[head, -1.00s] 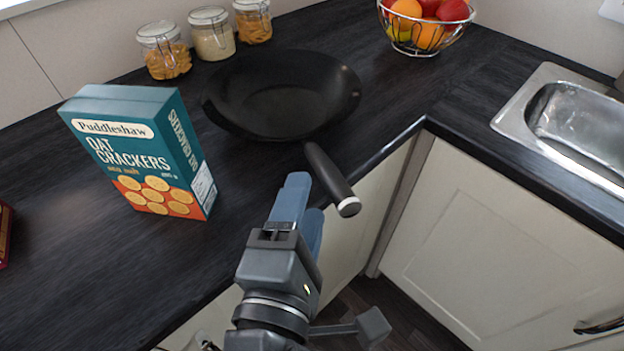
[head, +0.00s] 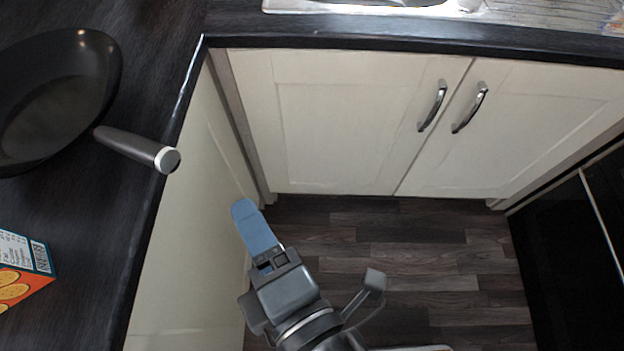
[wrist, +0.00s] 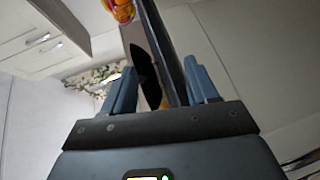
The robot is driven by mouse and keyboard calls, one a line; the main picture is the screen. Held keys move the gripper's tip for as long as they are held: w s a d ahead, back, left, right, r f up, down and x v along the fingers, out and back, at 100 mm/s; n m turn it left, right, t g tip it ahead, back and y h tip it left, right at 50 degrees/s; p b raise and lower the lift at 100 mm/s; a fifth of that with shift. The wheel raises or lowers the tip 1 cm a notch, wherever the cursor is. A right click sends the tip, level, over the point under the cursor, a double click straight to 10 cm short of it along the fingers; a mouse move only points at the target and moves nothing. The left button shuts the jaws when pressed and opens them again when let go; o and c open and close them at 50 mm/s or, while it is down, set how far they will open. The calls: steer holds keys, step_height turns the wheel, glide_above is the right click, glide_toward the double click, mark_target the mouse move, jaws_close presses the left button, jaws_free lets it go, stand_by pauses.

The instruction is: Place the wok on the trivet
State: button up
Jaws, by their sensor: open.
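The black wok (head: 50,100) sits on the dark worktop at the left of the head view, cut off by the picture's edge. Its handle (head: 130,146) points right and overhangs the worktop's front edge. My gripper (head: 248,212) is open and empty, below and right of the handle end, apart from it, in front of the pale cabinet and above the floor. In the wrist view my two blue fingers (wrist: 160,84) stand wide apart, and a dark shape that looks like the wok (wrist: 142,68) shows between them in the distance. No trivet is in view.
A cracker box (head: 22,268) stands on the worktop (head: 90,225) at the lower left, partly out of frame. Pale cabinet doors (head: 340,125) with metal handles stand under the sink (head: 385,6). A black oven front (head: 572,262) is at the right. The wooden floor (head: 415,250) is clear.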

steer(key=s+d+f+m+h, duration=0.15)
steer(key=d+f+m, duration=0.25)
steer(key=d, duration=0.5)
steer(key=s+d+r+m+h, duration=0.2)
steer(key=s+d+m+h, duration=0.1)
steer(key=s+d+m, duration=0.4)
steer(key=s+d+r+m+t+h, duration=0.1)
steer(key=s+d+r+m+h, duration=0.1)
steer(key=s+d+m, duration=0.5)
steer(key=shift+s+d+m+h, duration=0.15)
steer(key=shift+d+m+h, duration=0.4)
steer(key=shift+d+m, duration=1.8)
steer(key=shift+a, duration=0.2)
steer(key=shift+c, duration=0.2)
